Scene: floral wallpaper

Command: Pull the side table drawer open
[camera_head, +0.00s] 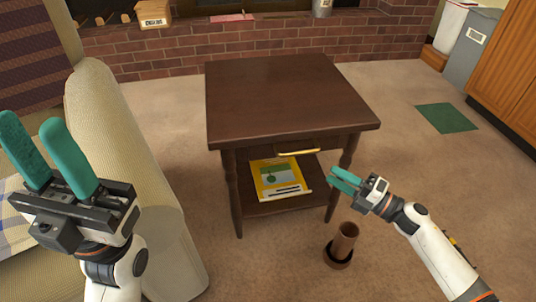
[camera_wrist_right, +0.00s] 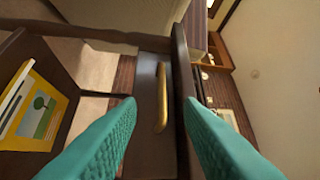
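The side table (camera_head: 285,95) is dark brown wood and stands in the middle of the head view. Its drawer (camera_head: 262,151) sits under the top on the front side and looks shut. A gold bar handle (camera_head: 298,152) is on the drawer front. My right gripper (camera_head: 334,180) is just below and right of the handle. In the right wrist view, the handle (camera_wrist_right: 161,97) lies ahead, between the two open teal fingers, which do not appear to touch it. My left gripper (camera_head: 45,145) is open and empty at the left, over the sofa side.
A yellow book (camera_head: 278,178) lies on the table's lower shelf. A brown cylindrical vessel (camera_head: 345,240) stands on the carpet below my right gripper. A beige sofa arm (camera_head: 115,130) is left of the table. The carpet right of the table is mostly clear.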

